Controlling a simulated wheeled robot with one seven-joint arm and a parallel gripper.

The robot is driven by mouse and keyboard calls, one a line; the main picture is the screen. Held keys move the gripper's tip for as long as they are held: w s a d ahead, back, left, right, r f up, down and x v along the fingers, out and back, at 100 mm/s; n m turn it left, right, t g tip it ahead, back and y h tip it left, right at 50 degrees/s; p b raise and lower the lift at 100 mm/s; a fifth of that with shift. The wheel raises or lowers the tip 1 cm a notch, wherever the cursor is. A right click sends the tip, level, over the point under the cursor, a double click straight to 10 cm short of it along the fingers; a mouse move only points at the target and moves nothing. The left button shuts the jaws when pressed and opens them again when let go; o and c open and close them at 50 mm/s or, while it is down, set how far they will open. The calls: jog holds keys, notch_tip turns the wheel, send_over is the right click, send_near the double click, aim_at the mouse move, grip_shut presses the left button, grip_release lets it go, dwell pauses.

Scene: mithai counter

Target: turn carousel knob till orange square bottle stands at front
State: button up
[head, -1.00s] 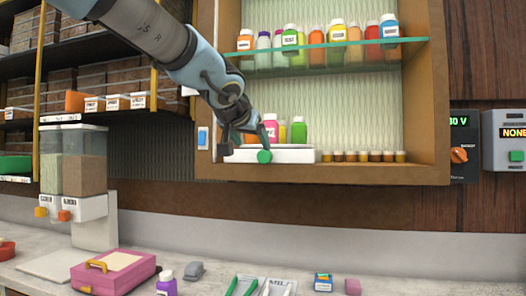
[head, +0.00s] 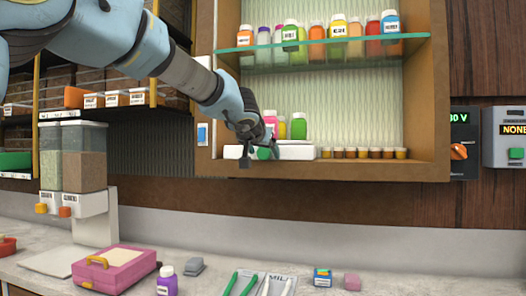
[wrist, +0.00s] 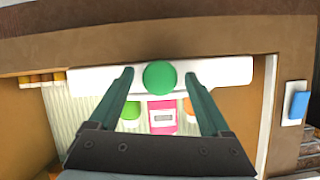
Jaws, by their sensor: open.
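The round green knob (head: 264,153) sits on the front of the white carousel base (head: 298,151) in the wall cabinet. A pink bottle (head: 271,118), a yellow bottle (head: 281,130) and a green bottle (head: 299,129) stand on the carousel. My gripper (head: 260,150) is open in front of the knob and partly covers it. In the wrist view, seen upside down, the knob (wrist: 160,77) lies between the two spread fingertips, with gaps on both sides. Behind are the pink bottle (wrist: 162,117), a green one (wrist: 131,111) and a partly hidden orange one (wrist: 188,108).
A glass shelf (head: 330,50) with several bottles is above. A row of small brown jars (head: 363,153) stands right of the carousel. A blue switch (head: 202,133) is on the cabinet's left side. The counter below holds a pink box (head: 120,265) and a purple bottle (head: 167,281).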

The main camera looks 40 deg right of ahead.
grip_shut()
dwell(0.7)
